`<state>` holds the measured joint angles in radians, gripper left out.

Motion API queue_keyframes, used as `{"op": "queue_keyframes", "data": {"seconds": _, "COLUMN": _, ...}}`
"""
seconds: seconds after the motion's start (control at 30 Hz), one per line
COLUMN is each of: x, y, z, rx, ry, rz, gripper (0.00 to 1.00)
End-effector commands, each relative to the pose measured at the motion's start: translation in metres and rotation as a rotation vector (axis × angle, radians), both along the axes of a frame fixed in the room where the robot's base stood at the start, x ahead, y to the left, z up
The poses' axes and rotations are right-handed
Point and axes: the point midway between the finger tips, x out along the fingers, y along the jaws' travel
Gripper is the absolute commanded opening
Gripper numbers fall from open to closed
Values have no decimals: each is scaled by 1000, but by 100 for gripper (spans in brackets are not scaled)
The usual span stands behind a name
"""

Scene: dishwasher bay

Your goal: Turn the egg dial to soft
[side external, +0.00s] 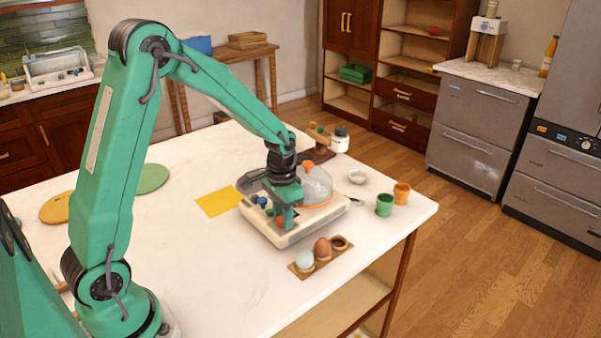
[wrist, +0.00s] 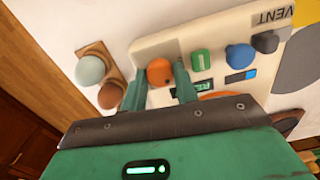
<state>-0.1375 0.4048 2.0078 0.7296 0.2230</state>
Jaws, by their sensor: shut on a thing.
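The egg cooker has a white base (side external: 318,217) and a clear dome (side external: 316,183) with an orange top knob. In the wrist view, its control panel (wrist: 182,45) carries a round orange dial (wrist: 159,72) at the left end. My gripper (wrist: 161,90) has one finger on each side of this dial and is shut on it. In the side view my gripper (side external: 287,222) points down at the panel's front edge. I cannot read any soft mark or the dial's pointer.
A green switch (wrist: 201,60), a blue knob (wrist: 240,57) and a grey knob (wrist: 265,42) sit right of the dial. A wooden egg holder (side external: 320,260) with eggs stands close in front. Green (side external: 384,205) and orange (side external: 402,193) cups stand to the right.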

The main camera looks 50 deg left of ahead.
Motion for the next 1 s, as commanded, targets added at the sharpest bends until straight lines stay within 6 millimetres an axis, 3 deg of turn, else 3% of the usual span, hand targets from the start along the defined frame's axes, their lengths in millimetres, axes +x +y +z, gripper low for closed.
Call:
{"op": "queue_keyframes", "data": {"seconds": 0.3, "x": 1, "y": 0, "z": 1, "rx": 1, "ry": -3, "rz": -151, "gripper": 7}}
{"op": "queue_keyframes", "data": {"seconds": 0.8, "x": 1, "y": 0, "z": 2, "rx": 1, "ry": -4, "rz": -177, "gripper": 7}}
{"op": "queue_keyframes", "data": {"seconds": 0.83, "x": 1, "y": 0, "z": 2, "rx": 1, "ry": -4, "rz": -177, "gripper": 31}}
{"op": "queue_keyframes", "data": {"seconds": 0.93, "x": 1, "y": 0, "z": 1, "rx": 1, "ry": -3, "rz": -177, "gripper": 51}}
{"op": "queue_keyframes", "data": {"seconds": 1.0, "x": 1, "y": 0, "z": 1, "rx": 1, "ry": -2, "rz": -177, "gripper": 51}}
